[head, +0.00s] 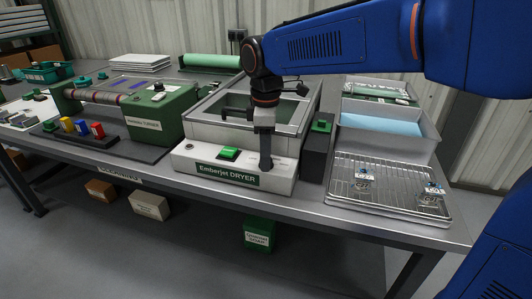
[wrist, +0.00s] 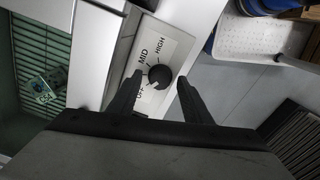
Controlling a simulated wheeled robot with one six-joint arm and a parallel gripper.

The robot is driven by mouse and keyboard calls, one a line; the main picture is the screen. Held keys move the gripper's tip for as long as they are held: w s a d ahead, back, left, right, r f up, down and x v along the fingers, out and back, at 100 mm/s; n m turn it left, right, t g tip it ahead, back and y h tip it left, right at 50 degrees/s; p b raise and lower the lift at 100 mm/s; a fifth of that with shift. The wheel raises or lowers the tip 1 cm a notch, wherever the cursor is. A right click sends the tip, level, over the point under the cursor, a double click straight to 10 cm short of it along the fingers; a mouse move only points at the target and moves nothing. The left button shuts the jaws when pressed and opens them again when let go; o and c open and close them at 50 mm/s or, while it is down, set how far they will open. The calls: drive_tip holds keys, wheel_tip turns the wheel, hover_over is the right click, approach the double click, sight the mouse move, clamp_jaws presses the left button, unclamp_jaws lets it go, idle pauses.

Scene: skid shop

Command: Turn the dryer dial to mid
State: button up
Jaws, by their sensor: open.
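The Emberjet dryer (head: 187,157) is a pale box with a glass-topped lid on the bench. Its dial (wrist: 160,76) is a round black knob on a white plate marked OFF, MID and HIGH. A small light mark on the knob seems to lie toward OFF, but it is too small to be sure. My gripper (wrist: 159,84) is open, with one finger on each side of the dial; I cannot tell whether either touches it. In the head view my gripper (head: 265,162) points down at the right of the dryer's front panel and hides the dial.
A green button (head: 229,153) is left of my gripper on the dryer's front. A dark box with a green top (head: 321,126) stands right of the dryer. A wire rack (head: 385,178) with small pieces lies farther right. A green machine (head: 160,120) stands left.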

drive_tip(key=c, duration=1.1)
drive_tip(key=shift+o, duration=0.2)
drive_tip(key=shift+m, duration=0.3)
drive_tip(key=m, duration=0.3)
drive_tip(key=shift+m, duration=0.4)
drive_tip(key=m, duration=0.3)
drive_tip(key=shift+m, duration=0.3)
drive_tip(key=m, duration=0.4)
drive_tip(key=shift+w+m, duration=0.1)
drive_tip(key=shift+m, duration=1.7)
